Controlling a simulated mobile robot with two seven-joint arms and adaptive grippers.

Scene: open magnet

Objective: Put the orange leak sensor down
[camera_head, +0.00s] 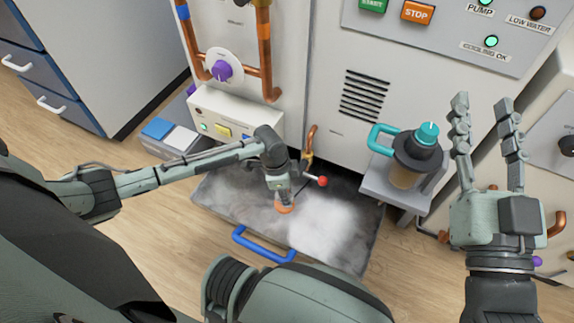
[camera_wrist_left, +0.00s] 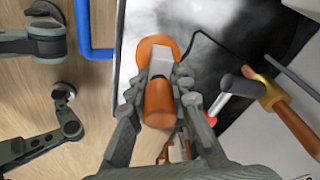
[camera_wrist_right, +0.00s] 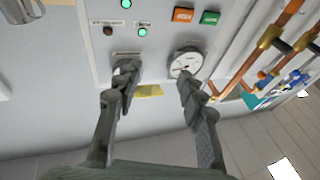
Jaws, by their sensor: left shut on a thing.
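The orange leak sensor (camera_wrist_left: 158,103) has a round orange disc at its far end and a thicker orange body. My left gripper (camera_wrist_left: 158,95) is shut on it. In the head view the sensor's orange disc (camera_head: 285,208) shows below my left gripper (camera_head: 280,190), over the grey tray (camera_head: 215,195) with the blue handle. I cannot tell whether the disc touches the tray. My right gripper (camera_head: 487,150) is open and empty, raised at the right; its spread fingers (camera_wrist_right: 155,90) also show in the right wrist view.
White vapour (camera_head: 330,222) spreads over the tray. A red-tipped valve lever (camera_head: 322,181) on a copper pipe is close to my left gripper. A flask with a teal handle (camera_head: 410,155) stands on a ledge to the right. The blue handle (camera_head: 262,246) is at the tray's front.

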